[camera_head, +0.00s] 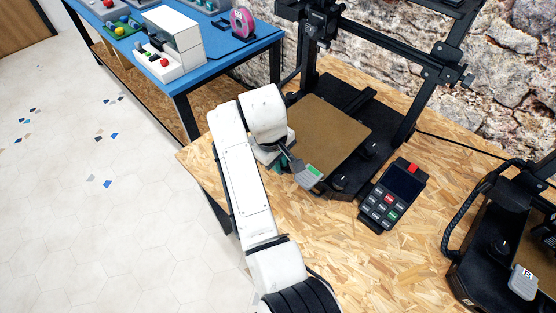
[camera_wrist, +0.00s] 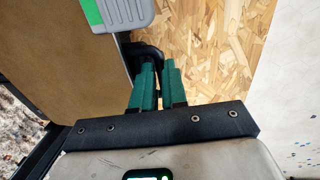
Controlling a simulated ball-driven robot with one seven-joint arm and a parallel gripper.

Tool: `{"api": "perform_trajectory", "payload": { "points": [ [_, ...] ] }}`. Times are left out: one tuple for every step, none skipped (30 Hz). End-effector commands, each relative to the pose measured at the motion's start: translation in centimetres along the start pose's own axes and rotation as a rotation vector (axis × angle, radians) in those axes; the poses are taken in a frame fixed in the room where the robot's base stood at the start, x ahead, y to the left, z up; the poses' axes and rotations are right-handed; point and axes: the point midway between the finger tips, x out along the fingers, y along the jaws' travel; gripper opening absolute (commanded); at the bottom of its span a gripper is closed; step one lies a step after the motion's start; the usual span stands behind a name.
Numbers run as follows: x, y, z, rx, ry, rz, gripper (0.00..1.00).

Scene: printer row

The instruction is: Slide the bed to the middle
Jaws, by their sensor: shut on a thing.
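The bed is a flat brown plate (camera_head: 330,138) on the black printer at the middle of the wooden bench. It also shows at the left in the wrist view (camera_wrist: 70,70). A black handle (camera_wrist: 145,50) juts from beside the bed's edge. My gripper (camera_head: 278,167) is at the bed's front left side, partly hidden by my white arm. In the wrist view its green fingers (camera_wrist: 158,68) are close together at the handle and shut on it; the handle's end between them is mostly hidden.
A grey tag with a green patch (camera_head: 307,173) sits at the bed's near corner. A keypad box (camera_head: 393,193) stands right of the printer. A second black printer (camera_head: 480,240) is at the right edge. A blue table (camera_head: 245,48) stands behind left. The floor at left is clear.

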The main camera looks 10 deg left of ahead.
Motion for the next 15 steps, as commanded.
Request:
{"api": "perform_trajectory", "payload": {
  "points": [
    [0.0, 0.0, 0.0, 0.000, 0.000, 0.000, 0.00],
    [0.0, 0.0, 0.0, 0.000, 0.000, 0.000, 0.00],
    [0.0, 0.0, 0.0, 0.000, 0.000, 0.000, 0.00],
    [0.0, 0.0, 0.0, 0.000, 0.000, 0.000, 0.00],
    [0.0, 0.0, 0.0, 0.000, 0.000, 0.000, 0.00],
    [0.0, 0.2, 0.0, 0.000, 0.000, 0.000, 0.00],
    [0.0, 0.4, 0.0, 0.001, 0.000, 0.000, 0.00],
    [0.1, 0.7, 0.0, 0.001, 0.000, 0.000, 0.00],
    [0.1, 1.2, 0.0, 0.003, -0.001, 0.000, 0.00],
    [0.2, 1.7, 0.0, 0.003, -0.001, 0.000, 0.00],
    [0.3, 2.3, 0.0, 0.004, 0.000, 0.000, 0.00],
    [0.5, 3.2, 0.1, 0.005, 0.000, 0.000, 0.00],
    [0.6, 4.0, 0.1, 0.006, 0.000, 0.001, 0.00],
    [0.8, 4.7, 0.1, 0.005, -0.001, 0.000, 0.00],
    [1.0, 5.7, 0.1, 0.005, 0.001, 0.001, 0.00]
  ]
}}
